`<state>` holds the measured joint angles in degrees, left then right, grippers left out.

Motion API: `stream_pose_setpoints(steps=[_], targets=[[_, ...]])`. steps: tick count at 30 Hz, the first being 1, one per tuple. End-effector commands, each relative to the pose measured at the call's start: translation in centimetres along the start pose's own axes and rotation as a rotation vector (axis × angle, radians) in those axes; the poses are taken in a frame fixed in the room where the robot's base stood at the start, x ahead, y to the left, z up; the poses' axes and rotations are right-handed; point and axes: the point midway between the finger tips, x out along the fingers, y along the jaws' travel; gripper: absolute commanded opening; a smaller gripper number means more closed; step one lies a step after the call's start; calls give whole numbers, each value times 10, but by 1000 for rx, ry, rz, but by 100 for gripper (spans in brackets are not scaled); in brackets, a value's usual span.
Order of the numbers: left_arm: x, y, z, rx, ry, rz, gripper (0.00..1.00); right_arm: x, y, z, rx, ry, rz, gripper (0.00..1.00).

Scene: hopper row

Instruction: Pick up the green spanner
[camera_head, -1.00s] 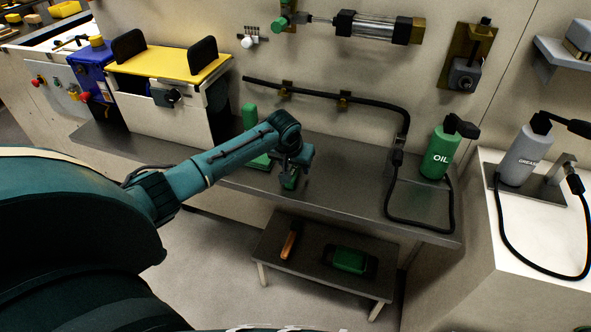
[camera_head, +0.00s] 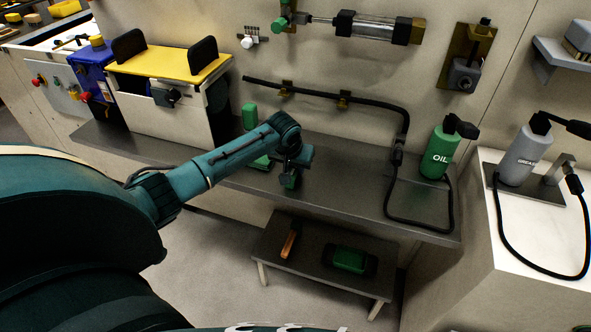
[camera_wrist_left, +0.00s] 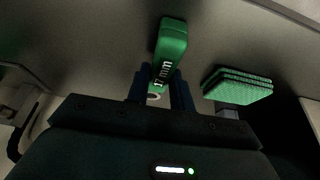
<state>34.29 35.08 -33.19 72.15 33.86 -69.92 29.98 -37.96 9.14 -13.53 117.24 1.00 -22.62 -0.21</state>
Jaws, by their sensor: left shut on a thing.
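The green spanner (camera_wrist_left: 170,42) has a thick green body marked "17 mm" in the left wrist view. My left gripper (camera_wrist_left: 164,92) is shut on it, with a dark finger on each side of its lower part. In the head view my left gripper (camera_head: 291,178) points down over the grey bench, with a bit of the green spanner (camera_head: 291,182) showing beneath it. The rest of the spanner is hidden there by the gripper. I cannot tell whether it touches the bench. My right gripper is not in view.
Green pads (camera_wrist_left: 238,86) lie right of the spanner in the wrist view. On the bench (camera_head: 335,190), a green upright block (camera_head: 250,115) stands behind my arm, and a green oil bottle (camera_head: 438,155) and black hose (camera_head: 388,195) are to the right. A low stool (camera_head: 312,268) stands below.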

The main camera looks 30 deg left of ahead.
Motion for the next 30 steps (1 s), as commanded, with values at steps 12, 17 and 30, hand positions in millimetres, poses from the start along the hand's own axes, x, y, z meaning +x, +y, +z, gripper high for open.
stream_pose_setpoints(steps=[12, 17, 30], targets=[[-1, 0, -1, 0, 2, -1, 0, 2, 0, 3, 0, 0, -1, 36], [-20, 0, -10, 0, 6, 2, 0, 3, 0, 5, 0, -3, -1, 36], [-92, 0, -39, -1, 2, 1, 0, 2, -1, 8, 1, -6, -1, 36]])
